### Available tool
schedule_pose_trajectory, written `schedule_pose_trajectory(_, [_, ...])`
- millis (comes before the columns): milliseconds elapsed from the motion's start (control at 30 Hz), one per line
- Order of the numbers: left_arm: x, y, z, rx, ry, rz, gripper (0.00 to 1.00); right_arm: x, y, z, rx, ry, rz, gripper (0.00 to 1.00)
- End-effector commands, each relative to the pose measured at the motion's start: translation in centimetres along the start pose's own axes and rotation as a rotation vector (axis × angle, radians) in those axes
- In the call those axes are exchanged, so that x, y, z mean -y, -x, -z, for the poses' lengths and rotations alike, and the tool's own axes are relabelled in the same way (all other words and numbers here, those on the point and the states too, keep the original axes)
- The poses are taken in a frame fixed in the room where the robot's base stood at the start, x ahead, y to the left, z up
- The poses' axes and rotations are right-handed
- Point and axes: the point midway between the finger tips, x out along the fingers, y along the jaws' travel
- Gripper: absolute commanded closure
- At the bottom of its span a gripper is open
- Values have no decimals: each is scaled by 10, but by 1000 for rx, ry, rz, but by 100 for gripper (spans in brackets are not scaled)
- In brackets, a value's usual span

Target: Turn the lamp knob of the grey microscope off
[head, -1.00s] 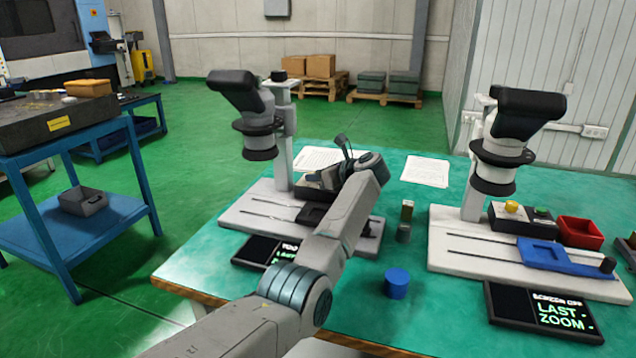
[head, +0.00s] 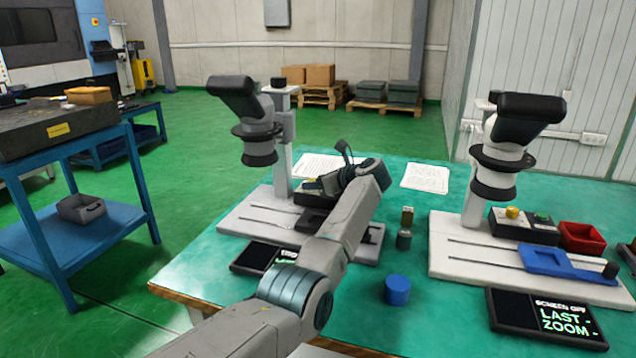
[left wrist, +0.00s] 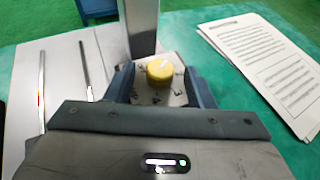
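The left microscope (head: 285,142) has a grey-white column and base, a black eyepiece head and a black stage. Its control box (head: 305,198) sits behind the stage, mostly hidden by my left arm. My left gripper (head: 320,185) is over this box. In the left wrist view a yellow knob (left wrist: 160,70) with a pale mark on top stands on a light plate. It lies between the two fingers of my left gripper (left wrist: 161,88), which are apart with a gap on each side. My right gripper is in neither view.
A second microscope (head: 497,150) with a blue stage (head: 550,260) stands at the right. A blue cylinder (head: 397,290), a small dark bottle (head: 405,230), two screens and paper sheets (head: 425,178) lie on the green table. A red bin (head: 582,237) is far right.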

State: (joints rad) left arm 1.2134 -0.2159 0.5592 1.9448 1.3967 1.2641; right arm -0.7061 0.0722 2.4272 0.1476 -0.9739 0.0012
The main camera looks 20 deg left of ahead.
Motion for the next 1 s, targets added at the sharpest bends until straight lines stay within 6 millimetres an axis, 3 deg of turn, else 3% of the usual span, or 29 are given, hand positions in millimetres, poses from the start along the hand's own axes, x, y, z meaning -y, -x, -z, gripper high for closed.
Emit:
schedule_pose_trajectory(267, [1,9,0,1,0,3,51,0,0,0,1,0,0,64])
schedule_pose_trajectory(700, [1,90,1,-1,1,2,51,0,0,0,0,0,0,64])
schedule_pose_trajectory(1000, [0,108,0,0,-1,0,51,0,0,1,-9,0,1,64])
